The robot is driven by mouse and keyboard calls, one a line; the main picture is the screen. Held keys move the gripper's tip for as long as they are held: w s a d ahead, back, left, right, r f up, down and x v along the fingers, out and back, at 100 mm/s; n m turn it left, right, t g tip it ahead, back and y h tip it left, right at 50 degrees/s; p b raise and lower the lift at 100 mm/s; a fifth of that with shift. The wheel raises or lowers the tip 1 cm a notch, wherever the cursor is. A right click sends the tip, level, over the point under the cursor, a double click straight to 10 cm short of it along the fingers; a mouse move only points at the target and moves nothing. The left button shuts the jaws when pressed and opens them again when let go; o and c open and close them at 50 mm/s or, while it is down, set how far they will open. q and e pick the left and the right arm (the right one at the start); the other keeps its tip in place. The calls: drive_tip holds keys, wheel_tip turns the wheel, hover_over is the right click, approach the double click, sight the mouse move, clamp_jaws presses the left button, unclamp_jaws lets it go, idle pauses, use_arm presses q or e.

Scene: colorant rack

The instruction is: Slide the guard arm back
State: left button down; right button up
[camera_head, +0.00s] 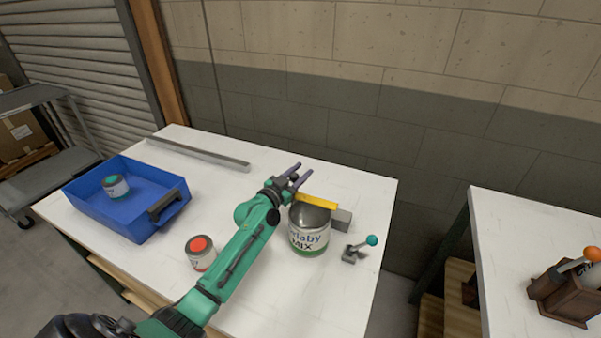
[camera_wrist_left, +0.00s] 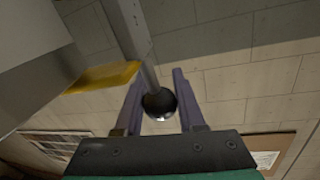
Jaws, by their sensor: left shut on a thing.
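The yellow guard arm (camera_head: 317,201) reaches left from a grey block (camera_head: 341,220), over the back of a can marked "MIX" (camera_head: 309,240). Its yellow part also shows at the left in the left wrist view (camera_wrist_left: 104,76). A grey rod (camera_wrist_left: 137,40) ends in a dark round knob (camera_wrist_left: 159,104). My left gripper (camera_head: 301,172) is just behind the yellow arm's left end, with its purple fingers on either side of the knob. In the left wrist view the gripper (camera_wrist_left: 158,82) is shut on the knob. How the rod joins the yellow arm is unclear.
A blue tray (camera_head: 83,207) holding a small can (camera_head: 115,187) stands at the left. A red-topped can (camera_head: 201,253) stands beside my left arm. A teal-knobbed lever (camera_head: 360,249) stands right of the large can. A grey rail (camera_head: 199,153) lies at the back.

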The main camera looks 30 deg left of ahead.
idle(0.8)
use_arm(q)
drive_tip(key=w+b, duration=0.1)
drive_tip(key=w, duration=0.3)
drive_tip(key=shift+w+a+r+b, duration=0.1)
drive_tip(key=shift+a+b, duration=0.05)
drive_tip(key=shift+b, duration=0.25)
drive_tip(key=c, duration=0.5)
unclamp_jaws()
use_arm(e)
drive_tip(key=shift+w+f, duration=0.9)
drive_tip(key=shift+w, duration=0.1)
use_arm(q)
drive_tip(key=s, duration=0.4)
drive_tip(key=s+a+b, duration=0.1)
drive_tip(key=s, duration=0.4)
drive_tip(key=s+a+b, duration=0.1)
drive_tip(key=s, duration=0.4)
drive_tip(key=shift+s, duration=0.2)
use_arm(e)
wheel_tip(320, 180, down, 2)
